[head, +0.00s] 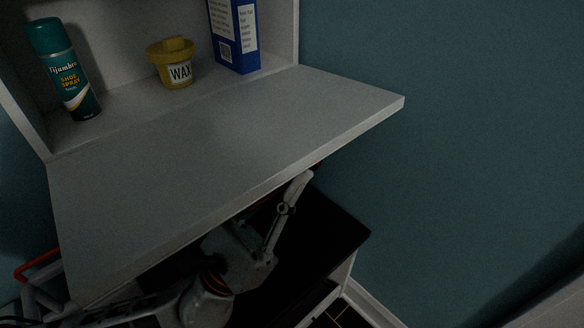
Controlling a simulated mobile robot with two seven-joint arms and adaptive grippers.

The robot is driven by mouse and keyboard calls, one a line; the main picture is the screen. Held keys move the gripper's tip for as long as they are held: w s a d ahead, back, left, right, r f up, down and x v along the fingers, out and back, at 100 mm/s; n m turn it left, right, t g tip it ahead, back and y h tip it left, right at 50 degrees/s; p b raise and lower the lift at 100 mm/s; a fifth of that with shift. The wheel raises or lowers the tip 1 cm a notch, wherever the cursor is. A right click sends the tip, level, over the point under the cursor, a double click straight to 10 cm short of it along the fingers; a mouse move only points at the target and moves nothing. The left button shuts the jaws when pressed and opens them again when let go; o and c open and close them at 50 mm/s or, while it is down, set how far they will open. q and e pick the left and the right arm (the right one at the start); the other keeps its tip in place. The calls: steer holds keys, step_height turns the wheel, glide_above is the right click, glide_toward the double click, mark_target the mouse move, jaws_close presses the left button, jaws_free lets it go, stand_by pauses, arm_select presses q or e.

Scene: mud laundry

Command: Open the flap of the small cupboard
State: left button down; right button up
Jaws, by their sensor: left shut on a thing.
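The small cupboard (27,112) is open at the front, at the upper left of the head view. Its pale grey flap (215,150) is folded down and juts out towards me, close to level. My left gripper (296,190) is at the flap's front edge, partly underneath it, and is shut on the flap. The exact contact and any handle are hidden under the board. My right gripper is not in view.
A green shoe spray can (68,75), a yellow wax tub (174,66) and a blue box (235,35) stand inside the cupboard. A dark-topped unit (335,229) is below the flap. A teal wall (450,130) is at right.

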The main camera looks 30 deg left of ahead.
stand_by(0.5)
arm_select(q)
steer(key=c, duration=2.2)
jaws_free()
steer(key=shift+o, duration=0.2)
steer(key=shift+s+a+f, duration=0.1)
steer(key=shift+f, duration=0.15)
steer(key=s+a+f, duration=0.3)
steer(key=s+a, duration=0.4)
steer(key=s, duration=0.6)
steer(key=shift+s+a+f, duration=0.15)
steer(key=shift+s, duration=0.05)
